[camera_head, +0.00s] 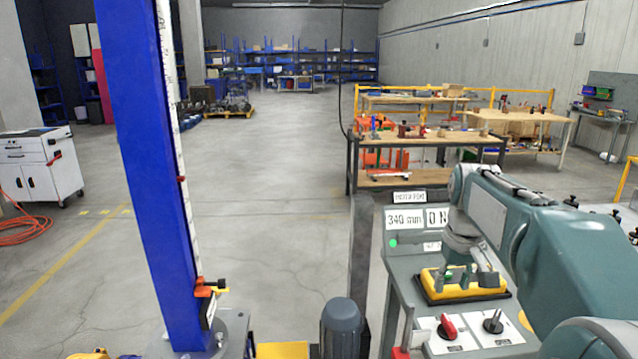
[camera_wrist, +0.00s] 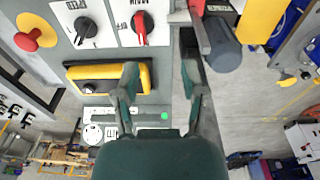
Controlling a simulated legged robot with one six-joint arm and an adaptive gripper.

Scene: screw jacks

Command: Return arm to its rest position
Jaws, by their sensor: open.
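My arm (camera_head: 560,250) reaches from the lower right of the head view over a grey control panel (camera_head: 398,262), with its wrist bent down toward it. My gripper (camera_wrist: 158,82) is open and empty in the wrist view, its two fingers well apart. A yellow block (camera_head: 434,284) on the panel is close below the wrist; in the wrist view this yellow block (camera_wrist: 146,76) lies beside the left finger. Whether finger and block touch cannot be told. A red knob (camera_head: 447,327) and a black knob (camera_head: 493,321) sit nearer on the panel.
A blue column (camera_head: 150,180) with a scale stands left of the panel. A grey motor (camera_head: 342,325) stands between them. Workbenches (camera_head: 440,138) stand behind the panel. A white cabinet (camera_head: 38,170) is far left.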

